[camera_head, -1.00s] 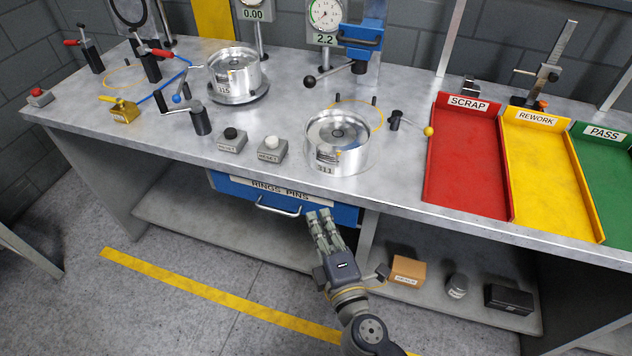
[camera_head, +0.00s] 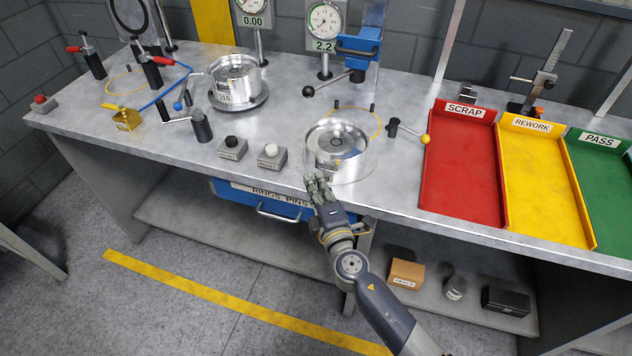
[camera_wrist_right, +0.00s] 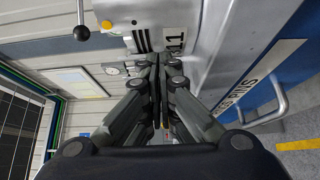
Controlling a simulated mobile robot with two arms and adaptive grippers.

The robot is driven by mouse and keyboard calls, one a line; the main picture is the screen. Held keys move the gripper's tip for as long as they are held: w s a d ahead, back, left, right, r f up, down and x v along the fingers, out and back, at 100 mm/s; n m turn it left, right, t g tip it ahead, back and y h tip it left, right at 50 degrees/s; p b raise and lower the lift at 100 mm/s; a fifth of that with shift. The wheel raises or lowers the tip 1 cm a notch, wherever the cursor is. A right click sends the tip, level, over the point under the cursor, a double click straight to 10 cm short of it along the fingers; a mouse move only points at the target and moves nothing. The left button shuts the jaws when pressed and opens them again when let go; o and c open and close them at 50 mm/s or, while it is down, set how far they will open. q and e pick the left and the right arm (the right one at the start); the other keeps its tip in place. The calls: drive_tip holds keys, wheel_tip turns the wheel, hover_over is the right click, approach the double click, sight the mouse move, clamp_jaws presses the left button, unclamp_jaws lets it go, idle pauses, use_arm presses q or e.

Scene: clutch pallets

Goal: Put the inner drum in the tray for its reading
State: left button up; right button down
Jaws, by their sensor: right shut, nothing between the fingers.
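Two silver drums stand on the bench. The drum marked 311 (camera_head: 336,152) is at the front middle, and its label plate also shows in the right wrist view (camera_wrist_right: 175,42). The other drum (camera_head: 235,78) sits on a round dark base to the left; its label seems to read 315. I cannot tell which is the inner drum. My right gripper (camera_head: 315,180) is shut and empty at the bench's front edge, just in front of the 311 drum. The trays are red SCRAP (camera_head: 462,165), yellow REWORK (camera_head: 545,185) and green PASS (camera_head: 607,195). My left gripper is out of view.
Dial gauges behind the drums show 0.00 (camera_head: 254,19) and 2.2 (camera_head: 323,45). Two button boxes (camera_head: 270,160) stand left of the 311 drum. A yellow-knobbed lever (camera_head: 425,138) is to its right. A blue drawer (camera_head: 262,203) lies below the bench edge.

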sight(336, 150)
drive_tip(key=w, duration=0.1)
drive_tip(key=w+d+b, duration=0.1)
drive_tip(key=shift+w+d, duration=0.25)
drive_tip(key=shift+w, duration=0.1)
drive_tip(key=shift+w+d, duration=0.1)
drive_tip(key=shift+w, duration=0.2)
drive_tip(key=shift+s, duration=0.1)
